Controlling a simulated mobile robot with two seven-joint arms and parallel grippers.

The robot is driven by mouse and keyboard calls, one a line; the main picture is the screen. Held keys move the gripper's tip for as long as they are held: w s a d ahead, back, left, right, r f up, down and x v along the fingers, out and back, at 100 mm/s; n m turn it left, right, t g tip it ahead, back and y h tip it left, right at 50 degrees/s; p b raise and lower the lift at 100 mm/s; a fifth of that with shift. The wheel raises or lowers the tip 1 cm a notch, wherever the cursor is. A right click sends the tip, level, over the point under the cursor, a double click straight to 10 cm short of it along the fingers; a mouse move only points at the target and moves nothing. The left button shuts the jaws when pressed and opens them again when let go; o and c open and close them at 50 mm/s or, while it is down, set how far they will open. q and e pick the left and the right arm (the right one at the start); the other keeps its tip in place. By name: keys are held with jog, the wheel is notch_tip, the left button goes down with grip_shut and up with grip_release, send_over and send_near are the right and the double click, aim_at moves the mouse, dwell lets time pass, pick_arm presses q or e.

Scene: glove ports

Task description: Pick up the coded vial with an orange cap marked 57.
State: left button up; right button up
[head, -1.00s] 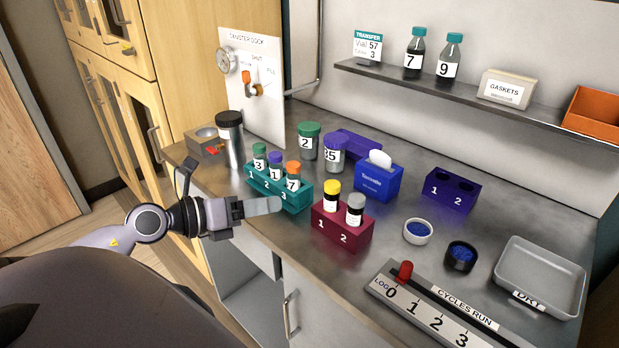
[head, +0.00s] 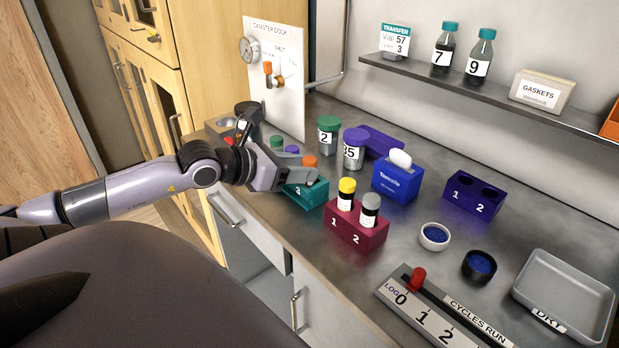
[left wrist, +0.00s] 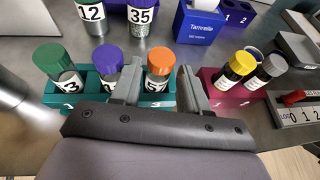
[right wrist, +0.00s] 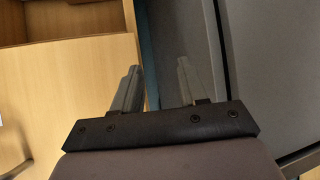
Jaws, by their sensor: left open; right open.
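The orange-capped vial (left wrist: 158,65) stands in slot 3 of the teal rack (left wrist: 93,84). Its label is partly hidden; a 5 shows. In the head view only its orange cap (head: 309,161) shows clearly, with the teal rack (head: 315,192) below. My left gripper (head: 300,170) is open at the rack; in the left wrist view its fingers (left wrist: 160,78) stand on either side of the orange-capped vial, with no clear grip on it. A purple-capped vial (left wrist: 107,60) and a green-capped vial (left wrist: 52,62) stand left of it. My right gripper (right wrist: 157,78) is open and empty, away from the counter objects.
A maroon rack (head: 352,237) with yellow- and grey-capped vials stands close right of the teal rack. Behind are jars marked 12 (left wrist: 91,12) and 35 (left wrist: 140,18) and a blue tissue box (head: 397,184).

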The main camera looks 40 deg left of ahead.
pick_arm(q)
jog(key=shift+x, duration=1.45)
jog(key=c, duration=0.7)
jog(key=shift+r, duration=0.1)
